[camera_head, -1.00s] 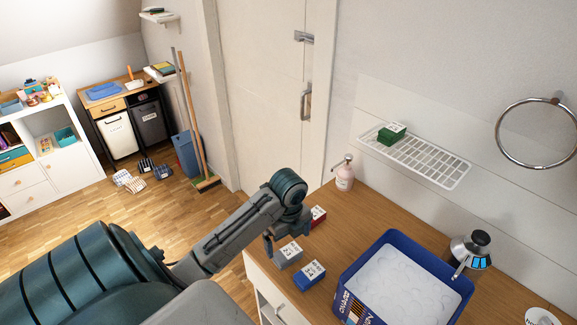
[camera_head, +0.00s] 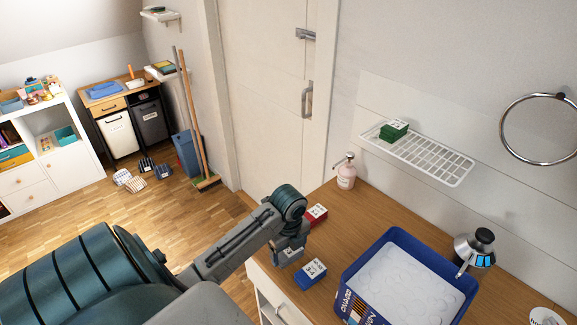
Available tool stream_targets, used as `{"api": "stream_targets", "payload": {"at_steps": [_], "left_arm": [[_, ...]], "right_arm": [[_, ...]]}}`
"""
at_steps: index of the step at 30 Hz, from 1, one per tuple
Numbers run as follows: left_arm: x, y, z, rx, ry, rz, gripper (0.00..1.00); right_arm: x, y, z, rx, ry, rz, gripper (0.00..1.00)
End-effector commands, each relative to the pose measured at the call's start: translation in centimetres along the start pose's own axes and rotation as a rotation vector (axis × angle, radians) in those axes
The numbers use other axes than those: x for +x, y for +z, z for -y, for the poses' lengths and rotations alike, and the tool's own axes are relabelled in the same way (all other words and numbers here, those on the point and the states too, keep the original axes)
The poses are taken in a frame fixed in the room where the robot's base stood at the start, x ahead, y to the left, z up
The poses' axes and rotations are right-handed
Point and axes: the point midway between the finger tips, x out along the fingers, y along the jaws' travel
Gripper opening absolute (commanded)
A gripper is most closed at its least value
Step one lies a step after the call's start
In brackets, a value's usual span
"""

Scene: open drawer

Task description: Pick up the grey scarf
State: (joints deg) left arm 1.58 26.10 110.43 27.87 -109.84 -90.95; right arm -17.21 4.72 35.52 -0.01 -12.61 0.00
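The grey scarf (camera_head: 291,255) looks like a small grey folded block with a white top, on the wooden counter (camera_head: 385,217) near its left front edge. My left gripper (camera_head: 288,252) has come down over it, with fingers at its sides, and hides much of it. The fingers are apart, but I cannot tell whether they press on the scarf. My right gripper is not in view.
A blue block (camera_head: 311,273) lies just right of the scarf, and a red block (camera_head: 316,215) lies behind my gripper. A blue crate (camera_head: 349,272) with white contents stands further right.

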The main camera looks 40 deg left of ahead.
Motion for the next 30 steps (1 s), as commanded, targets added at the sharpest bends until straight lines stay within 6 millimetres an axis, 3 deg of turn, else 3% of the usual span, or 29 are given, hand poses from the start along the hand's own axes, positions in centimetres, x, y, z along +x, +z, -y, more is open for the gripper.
{"api": "stream_targets", "payload": {"at_steps": [2, 14, 21, 30], "left_arm": [[0.0, 0.0, 0.0, 0.000, 0.000, 0.000, 0.51], [-0.5, 0.1, 0.1, 0.001, -0.003, 0.001, 0.51], [-3.5, 0.1, 0.1, 0.001, -0.004, 0.003, 0.51], [-4.5, -4.8, -4.7, 0.001, 0.002, -0.005, 0.51]], "right_arm": [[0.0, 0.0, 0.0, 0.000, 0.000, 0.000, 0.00], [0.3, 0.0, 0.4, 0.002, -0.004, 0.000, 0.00], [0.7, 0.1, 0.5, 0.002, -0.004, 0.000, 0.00], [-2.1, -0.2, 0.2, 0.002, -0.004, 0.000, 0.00]]}}
